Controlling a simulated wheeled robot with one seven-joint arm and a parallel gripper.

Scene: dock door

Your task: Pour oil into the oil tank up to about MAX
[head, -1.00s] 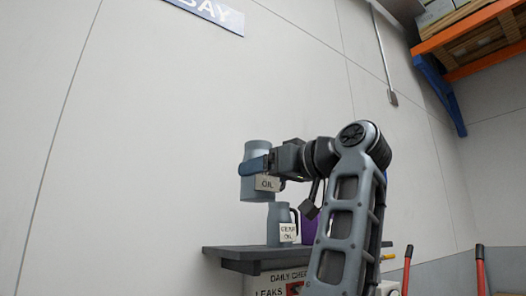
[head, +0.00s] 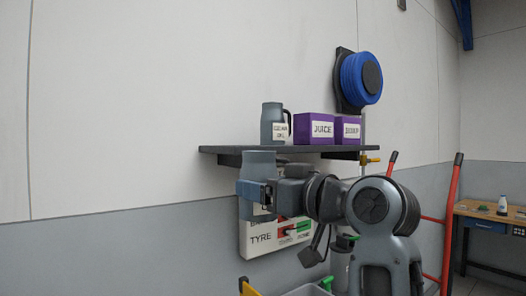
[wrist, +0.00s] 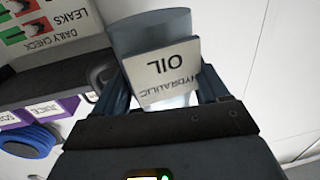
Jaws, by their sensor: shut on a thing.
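My gripper (head: 262,192) is shut on a grey-blue oil can (head: 257,165), which it holds roughly upright in front of the wall, lower in the picture than the dark shelf. In the wrist view the can (wrist: 150,24) sits between both fingers. Its white label (wrist: 168,70) appears upside down and reads HYDRAULIC OIL. A similar grey jug (head: 272,122) with a handle stands on the shelf; its label ends in OIL, the first word hard to read. I cannot make out an oil tank in either view. The oil inside the can is hidden.
The dark shelf (head: 225,150) also carries two purple boxes, JUICE (head: 314,128) and another (head: 347,130). A check board (head: 262,238) hangs below, partly behind my gripper. A blue hose reel (head: 362,78) is above. Red handles (head: 447,230) and a workbench (head: 480,213) stand right.

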